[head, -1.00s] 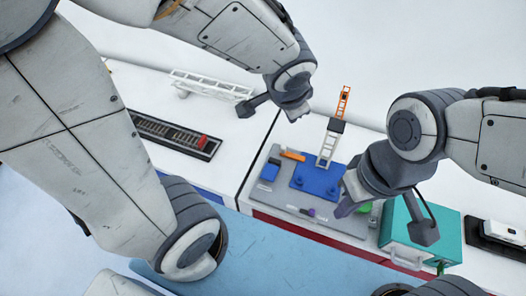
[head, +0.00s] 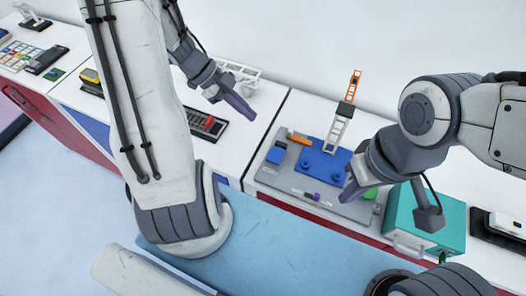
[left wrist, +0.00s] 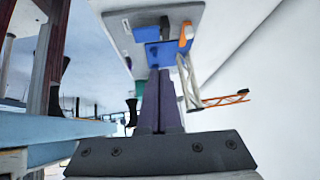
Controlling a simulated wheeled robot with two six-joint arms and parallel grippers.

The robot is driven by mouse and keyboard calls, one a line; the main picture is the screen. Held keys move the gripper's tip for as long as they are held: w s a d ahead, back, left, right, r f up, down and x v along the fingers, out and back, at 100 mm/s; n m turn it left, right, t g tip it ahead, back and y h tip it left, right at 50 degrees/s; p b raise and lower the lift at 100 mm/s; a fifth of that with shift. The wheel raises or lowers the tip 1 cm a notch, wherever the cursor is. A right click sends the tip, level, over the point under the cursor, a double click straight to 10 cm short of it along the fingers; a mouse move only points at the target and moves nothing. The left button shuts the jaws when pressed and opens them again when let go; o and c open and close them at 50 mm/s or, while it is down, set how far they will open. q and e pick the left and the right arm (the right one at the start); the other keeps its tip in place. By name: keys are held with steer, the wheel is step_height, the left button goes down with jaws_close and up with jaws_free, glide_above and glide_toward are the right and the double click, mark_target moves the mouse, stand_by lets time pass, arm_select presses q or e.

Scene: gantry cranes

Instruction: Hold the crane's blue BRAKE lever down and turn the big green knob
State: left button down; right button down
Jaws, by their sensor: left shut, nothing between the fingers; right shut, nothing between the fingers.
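The crane (head: 341,122) has a white mast and an orange jib and stands on a blue base (head: 322,160) on a grey panel. A small blue part (head: 276,155) is at the panel's left; I cannot read whether it is the BRAKE lever. The green knob (head: 372,193) is at the panel's right, partly hidden by my right gripper. My right gripper (head: 346,194) is shut and empty, just left of the knob; contact is unclear. My left gripper (head: 246,110) is shut and empty, in the air left of the panel. In the left wrist view its fingers (left wrist: 159,85) point towards the panel.
An orange bar (head: 300,139) and a purple part (head: 312,196) are on the panel (head: 268,178). A teal box (head: 446,222) stands right of it. A black track with a red piece (head: 208,122) and a white truss (head: 240,72) lie to the left.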

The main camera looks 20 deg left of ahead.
arm_select(q)
steer(key=s, duration=0.1)
steer(key=s+a+g, duration=0.1)
steer(key=s, duration=0.1)
steer(key=shift+s+f+h, duration=0.1)
steer(key=shift+s+h, duration=0.2)
steer(key=shift+h, duration=0.1)
glide_above(272, 162)
steer(key=a, duration=0.3)
step_height(272, 162, down, 7)
step_height(272, 162, down, 3)
steer(key=shift+r, duration=0.2)
steer(key=shift+f, duration=0.75)
